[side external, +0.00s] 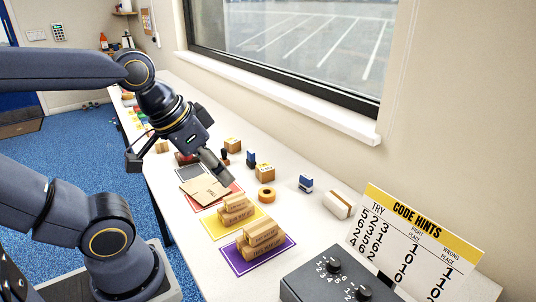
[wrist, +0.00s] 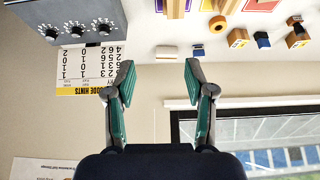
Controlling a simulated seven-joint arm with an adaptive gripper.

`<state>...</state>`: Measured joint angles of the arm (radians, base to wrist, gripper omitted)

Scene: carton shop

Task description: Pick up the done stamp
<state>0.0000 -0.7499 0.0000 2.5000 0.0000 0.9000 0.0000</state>
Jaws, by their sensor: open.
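No word "done" can be read, so I cannot tell which stamp is the done stamp. A blue-and-white stamp-like block (side external: 306,182) stands alone on the white table; it also shows small in the wrist view (wrist: 198,50). A blue-topped stamp (side external: 250,158) stands beside a small carton, also in the wrist view (wrist: 262,40). A dark-handled stamp (side external: 224,155) stands farther back, also in the wrist view (wrist: 294,20). My gripper (side external: 220,175) is above the table, near the flat cardboard. In the wrist view my gripper (wrist: 158,72) is open with nothing between its fingers.
A tape roll (side external: 266,194), small cartons (side external: 264,172) and a white box (side external: 337,205) stand near the window side. Cartons are stacked on yellow (side external: 215,230) and purple (side external: 238,264) mats. A dial box (side external: 340,285) and code-hints sign (side external: 415,240) fill the near end.

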